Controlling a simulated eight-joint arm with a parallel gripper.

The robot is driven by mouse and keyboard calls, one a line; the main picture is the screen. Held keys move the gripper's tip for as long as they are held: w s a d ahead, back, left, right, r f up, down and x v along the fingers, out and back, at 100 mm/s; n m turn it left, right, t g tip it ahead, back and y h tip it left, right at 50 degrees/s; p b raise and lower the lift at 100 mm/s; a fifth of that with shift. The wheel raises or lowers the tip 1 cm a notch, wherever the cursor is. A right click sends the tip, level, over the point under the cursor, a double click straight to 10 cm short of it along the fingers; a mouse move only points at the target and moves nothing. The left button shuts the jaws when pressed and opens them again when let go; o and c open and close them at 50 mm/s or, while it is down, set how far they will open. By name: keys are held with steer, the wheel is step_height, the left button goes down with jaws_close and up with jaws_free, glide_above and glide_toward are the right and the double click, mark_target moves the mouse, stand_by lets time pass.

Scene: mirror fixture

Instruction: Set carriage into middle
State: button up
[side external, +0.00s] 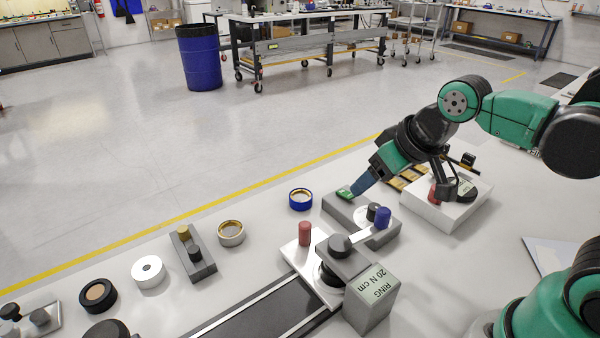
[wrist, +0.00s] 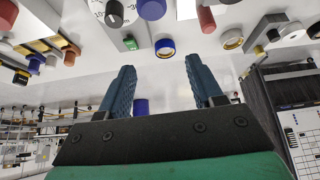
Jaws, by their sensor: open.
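My gripper (side external: 360,186) is open, with its blue fingers pointing down at the far end of a grey fixture block (side external: 387,240). In the wrist view my gripper (wrist: 163,78) has nothing between its fingers. The block carries a small green part (side external: 344,194), a pale round dial, a black knob (side external: 373,211) and a blue knob (side external: 383,217). The green part also shows in the wrist view (wrist: 130,43), beyond the fingertips. The fingers overlap it closely in the side view; I cannot tell whether they touch. I cannot tell which part is the carriage.
A white plate with a red knob (side external: 305,232) and the labelled block (side external: 371,300) stand in front. A blue ring (side external: 301,198) lies left of the fixture. A white box (side external: 440,212) stands to the right. Several rings and small fixtures line the table's left side.

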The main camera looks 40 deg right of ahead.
mark_target(304, 224)
steer(key=w+a+f+g, duration=0.1)
steer(key=w+a+g, duration=0.1)
steer(key=w+a+f+n+g, duration=0.1)
steer(key=w+a+f+g, duration=0.1)
steer(key=a, duration=0.1)
steer(key=w+a+f+n+g, duration=0.1)
steer(key=w+a+g, duration=0.1)
steer(key=shift+w+a+f, duration=0.15)
steer(key=shift+f, duration=0.05)
steer(key=shift+w+a+f+n, duration=0.1)
steer(key=shift+a+f+n, duration=0.15)
steer(key=shift+f, duration=0.3)
steer(key=shift+d+f, duration=0.1)
steer(key=shift+f, duration=2.4)
jaws_close()
